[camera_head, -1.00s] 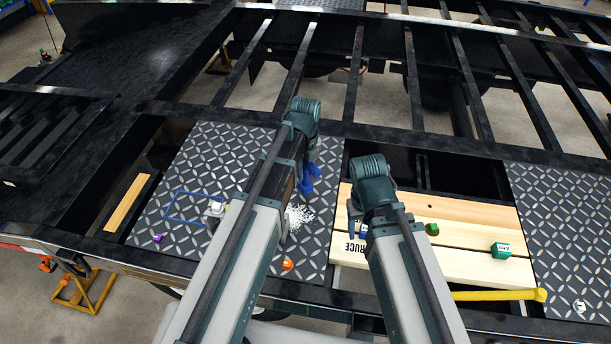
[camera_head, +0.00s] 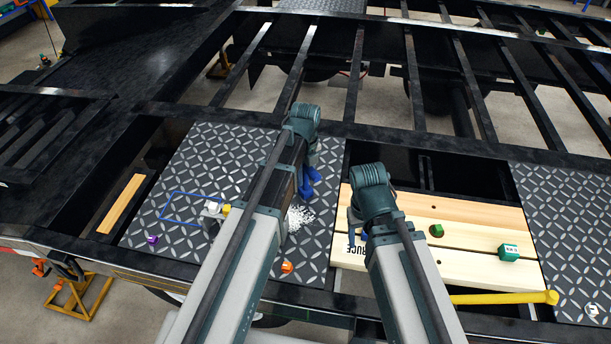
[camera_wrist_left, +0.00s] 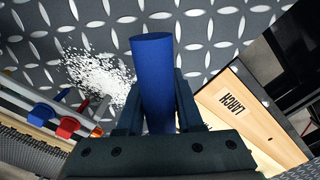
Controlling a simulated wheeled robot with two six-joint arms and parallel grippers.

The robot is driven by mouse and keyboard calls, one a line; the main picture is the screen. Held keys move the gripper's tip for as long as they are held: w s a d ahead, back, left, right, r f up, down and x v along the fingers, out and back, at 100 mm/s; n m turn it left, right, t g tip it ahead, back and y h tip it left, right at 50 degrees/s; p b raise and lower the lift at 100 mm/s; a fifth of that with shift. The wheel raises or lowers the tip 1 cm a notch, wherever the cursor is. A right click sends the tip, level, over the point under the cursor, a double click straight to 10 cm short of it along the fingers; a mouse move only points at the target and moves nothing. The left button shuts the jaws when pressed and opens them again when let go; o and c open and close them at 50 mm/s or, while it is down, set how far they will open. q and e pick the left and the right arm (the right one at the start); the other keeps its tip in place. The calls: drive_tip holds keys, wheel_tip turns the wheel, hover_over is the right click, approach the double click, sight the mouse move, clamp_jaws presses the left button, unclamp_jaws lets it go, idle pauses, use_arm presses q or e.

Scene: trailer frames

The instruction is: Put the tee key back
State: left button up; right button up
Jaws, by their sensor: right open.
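My left gripper (camera_head: 308,190) is over the right part of the left tread plate, close to a patch of white granules. In the left wrist view, a blue cylinder (camera_wrist_left: 153,80) stands between its two fingers, which close on both sides of it. Blue also shows at this gripper in the head view. The cylinder may be the tee key's handle; its lower part is hidden by the gripper. My right gripper (camera_head: 355,232) is open over the left end of the wooden boards, partly hidden by its own wrist.
A blue rectangular outline (camera_head: 180,208) lies on the tread plate (camera_head: 225,155). White granules (camera_head: 299,217), an orange piece (camera_head: 287,267) and a purple piece (camera_head: 152,239) are there too. Green blocks (camera_head: 508,252) sit on the wooden boards (camera_head: 460,215). A yellow bar (camera_head: 500,298) lies in front.

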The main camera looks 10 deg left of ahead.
use_arm(q)
drive_tip(key=o, duration=0.3)
drive_tip(key=shift+o, duration=0.2)
drive_tip(key=shift+r, duration=0.1)
use_arm(e)
drive_tip(key=shift+r, duration=0.15)
use_arm(q)
wheel_tip(320, 180, up, 12)
drive_tip(key=p, duration=1.2)
drive_tip(key=shift+r, duration=0.15)
drive_tip(key=shift+s+d+n, duration=0.2)
drive_tip(key=shift+s+n, duration=0.1)
drive_tip(key=shift+s, duration=0.05)
drive_tip(key=s+d+n, duration=0.3)
drive_tip(key=s+n, duration=0.5)
drive_tip(key=n, duration=0.3)
drive_tip(key=s+d+n+y, duration=0.1)
drive_tip(key=s+d+n, duration=0.2)
drive_tip(key=s+n, duration=0.6)
drive_tip(key=shift+n, duration=1.4)
use_arm(e)
wheel_tip(320, 180, up, 12)
